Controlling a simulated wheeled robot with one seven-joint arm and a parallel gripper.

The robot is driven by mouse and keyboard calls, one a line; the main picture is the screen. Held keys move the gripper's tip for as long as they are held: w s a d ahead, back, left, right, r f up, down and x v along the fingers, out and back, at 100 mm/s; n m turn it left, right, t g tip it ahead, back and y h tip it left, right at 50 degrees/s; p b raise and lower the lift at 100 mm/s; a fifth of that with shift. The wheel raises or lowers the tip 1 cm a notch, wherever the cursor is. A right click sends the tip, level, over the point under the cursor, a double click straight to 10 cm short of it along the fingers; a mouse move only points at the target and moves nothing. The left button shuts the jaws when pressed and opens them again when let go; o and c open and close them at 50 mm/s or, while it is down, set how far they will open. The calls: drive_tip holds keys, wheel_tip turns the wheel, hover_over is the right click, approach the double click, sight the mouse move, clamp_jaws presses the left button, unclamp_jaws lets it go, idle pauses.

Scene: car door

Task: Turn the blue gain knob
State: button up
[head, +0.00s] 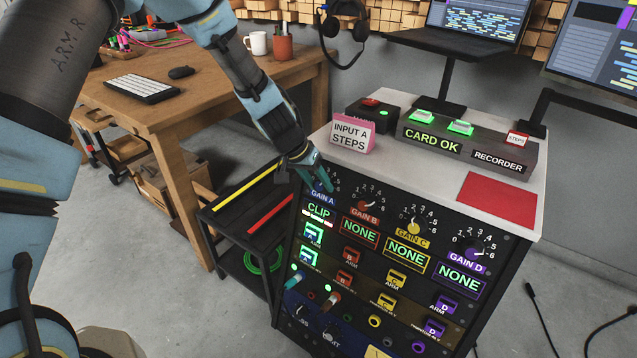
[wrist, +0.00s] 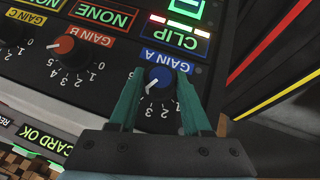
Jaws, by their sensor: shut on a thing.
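In the head view my gripper (head: 312,178) reaches down to the top left of the panel and mostly hides the knob. The GAIN A display (head: 319,211) reads CLIP, with lit bars below it.
The red knob (head: 365,207), yellow knob (head: 414,228) and purple knob (head: 477,254) lie in a row to the right, each with a display reading NONE. Cables are plugged in lower on the panel.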

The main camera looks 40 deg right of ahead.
drive_tip(key=shift+w, duration=0.1)
clamp_jaws()
drive_tip(key=shift+f+b, duration=0.1)
drive_tip(key=shift+b, duration=0.4)
drive_tip(key=shift+w+f+n+g+h+b, duration=0.15)
drive_tip(key=shift+n+g+h+b, duration=0.2)
drive_tip(key=shift+g+b, duration=0.3)
drive_tip(key=shift+a+n+g+h+b, duration=0.1)
drive_tip(key=shift+n+g+h+b, duration=0.15)
drive_tip(key=shift+n+g+b, duration=0.55)
drive_tip(key=shift+n+g+h+b, duration=0.45)
drive_tip(key=shift+h+b, duration=0.05)
drive_tip(key=shift+b, duration=0.4)
drive_tip(key=o, duration=1.2)
unclamp_jaws()
